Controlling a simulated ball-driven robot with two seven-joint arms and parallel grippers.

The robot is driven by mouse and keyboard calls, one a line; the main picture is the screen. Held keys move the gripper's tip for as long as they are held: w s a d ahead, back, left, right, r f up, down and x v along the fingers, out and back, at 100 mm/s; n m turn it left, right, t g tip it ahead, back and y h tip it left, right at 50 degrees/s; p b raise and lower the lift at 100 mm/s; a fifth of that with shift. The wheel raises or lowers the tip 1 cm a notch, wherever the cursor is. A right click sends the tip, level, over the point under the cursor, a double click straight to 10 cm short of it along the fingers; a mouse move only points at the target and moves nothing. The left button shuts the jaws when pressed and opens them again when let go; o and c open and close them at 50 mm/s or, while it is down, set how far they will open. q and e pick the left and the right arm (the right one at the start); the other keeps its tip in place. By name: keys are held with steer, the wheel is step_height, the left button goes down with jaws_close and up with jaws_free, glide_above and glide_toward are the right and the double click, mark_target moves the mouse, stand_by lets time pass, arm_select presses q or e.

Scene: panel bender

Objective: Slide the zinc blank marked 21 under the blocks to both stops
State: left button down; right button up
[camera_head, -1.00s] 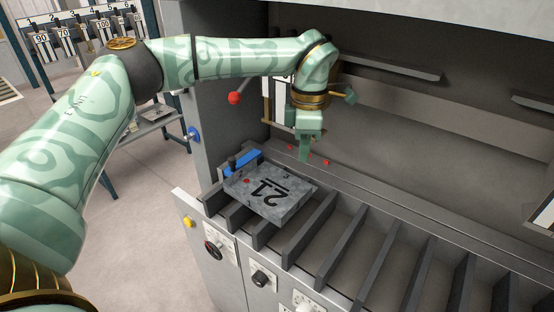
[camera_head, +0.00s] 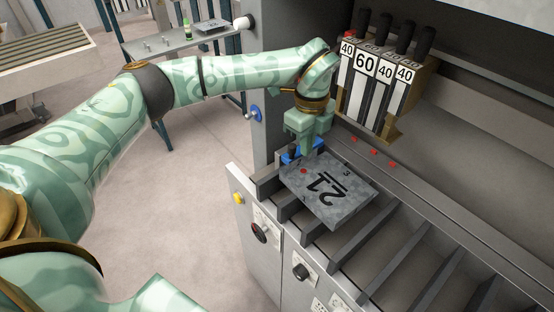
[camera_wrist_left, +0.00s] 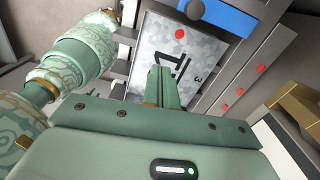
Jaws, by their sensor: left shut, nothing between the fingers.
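The zinc blank marked 21 (camera_head: 345,207), a grey mottled plate with a red dot, lies flat on the slatted support, in front of the blocks (camera_head: 365,85) and not under them. It also shows in the left wrist view (camera_wrist_left: 150,58). A blue stop (camera_head: 290,158) sits at its far left edge, partly hidden by my gripper; it shows in the left wrist view (camera_wrist_left: 215,14). My left gripper (camera_head: 307,153) is shut and empty, pointing down at the blank's far left edge. I cannot tell whether the fingertips touch it. My right gripper is out of view.
Several red marks (camera_head: 374,152) line the bed below the blocks, which hang close to the right of my left gripper. Dark slats (camera_head: 365,238) with open gaps run along the front. A side table (camera_head: 165,43) stands at the back left.

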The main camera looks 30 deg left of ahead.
mark_target(289, 177)
arm_select(q)
step_height(289, 177, down, 10)
steer(key=n, duration=0.1)
steer(key=n+b, duration=0.1)
steer(key=shift+s+d+f+n, duration=0.1)
steer(key=shift+s+d+n, duration=0.05)
steer(key=shift+n, duration=0.25)
steer(key=a, duration=0.3)
steer(key=shift+a, duration=0.55)
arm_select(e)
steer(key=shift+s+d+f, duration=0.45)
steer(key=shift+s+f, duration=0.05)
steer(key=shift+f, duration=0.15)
arm_select(q)
steer(key=shift+a+r, duration=0.1)
steer(key=shift+r, duration=0.1)
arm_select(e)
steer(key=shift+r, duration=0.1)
